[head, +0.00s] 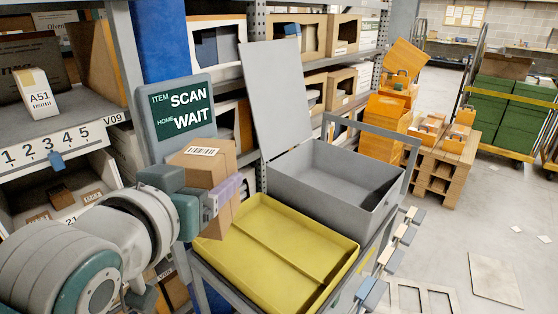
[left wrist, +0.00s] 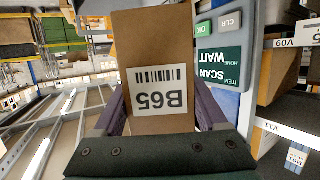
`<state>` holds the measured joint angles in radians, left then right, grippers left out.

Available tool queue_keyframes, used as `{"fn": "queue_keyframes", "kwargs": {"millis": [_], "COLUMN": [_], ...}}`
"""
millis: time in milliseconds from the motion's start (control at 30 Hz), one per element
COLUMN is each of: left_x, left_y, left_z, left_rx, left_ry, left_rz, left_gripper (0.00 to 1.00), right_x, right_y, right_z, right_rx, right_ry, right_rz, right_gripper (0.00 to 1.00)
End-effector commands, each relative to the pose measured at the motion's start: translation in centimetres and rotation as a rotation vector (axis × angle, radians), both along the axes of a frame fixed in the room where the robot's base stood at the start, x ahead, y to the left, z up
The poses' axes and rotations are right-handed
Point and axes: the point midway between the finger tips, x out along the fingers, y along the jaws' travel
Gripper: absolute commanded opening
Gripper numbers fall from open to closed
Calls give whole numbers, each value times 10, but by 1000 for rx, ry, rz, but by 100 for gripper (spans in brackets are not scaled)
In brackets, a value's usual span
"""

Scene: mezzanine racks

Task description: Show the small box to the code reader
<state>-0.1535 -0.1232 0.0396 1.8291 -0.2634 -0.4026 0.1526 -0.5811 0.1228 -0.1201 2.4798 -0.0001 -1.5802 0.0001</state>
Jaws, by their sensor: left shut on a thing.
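The small box (head: 222,172) is plain brown cardboard with a white barcode label on its upper face. It also shows in the left wrist view (left wrist: 152,40), where the label reads B65 upside down. My left gripper (head: 214,196) is shut on it, with a purple finger on each side in the wrist view. The box is held up in front of the lower edge of the code reader (head: 163,139), a grey panel whose green screen shows ITEM SCAN and HOME WAIT. The panel also shows beside the box in the wrist view (left wrist: 229,103). My right gripper is out of view.
A yellow tray (head: 325,270) lies below the box, with an open-lidded grey bin (head: 340,197) behind it. A shelf (head: 60,130) at left holds a box marked A51 (head: 38,96).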

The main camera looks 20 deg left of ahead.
Motion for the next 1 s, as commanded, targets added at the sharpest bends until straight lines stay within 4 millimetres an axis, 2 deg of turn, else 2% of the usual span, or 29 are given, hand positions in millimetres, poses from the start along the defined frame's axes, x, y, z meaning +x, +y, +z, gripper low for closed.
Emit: {"fn": "queue_keyframes", "kwargs": {"millis": [300,500,700,1000], "left_x": [19,27,30,30], "left_y": [45,64,73,74], "left_z": [5,7,8,9], "left_rx": [6,2,0,0], "left_ry": [-3,-3,-2,-1], "left_rz": [0,-1,0,0], "left_gripper": [8,8,8,8], "right_x": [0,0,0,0], "right_y": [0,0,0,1], "right_z": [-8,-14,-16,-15], "right_rx": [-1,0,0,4], "right_ry": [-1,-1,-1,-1], "right_rz": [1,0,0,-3], "right_gripper": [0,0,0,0]}}
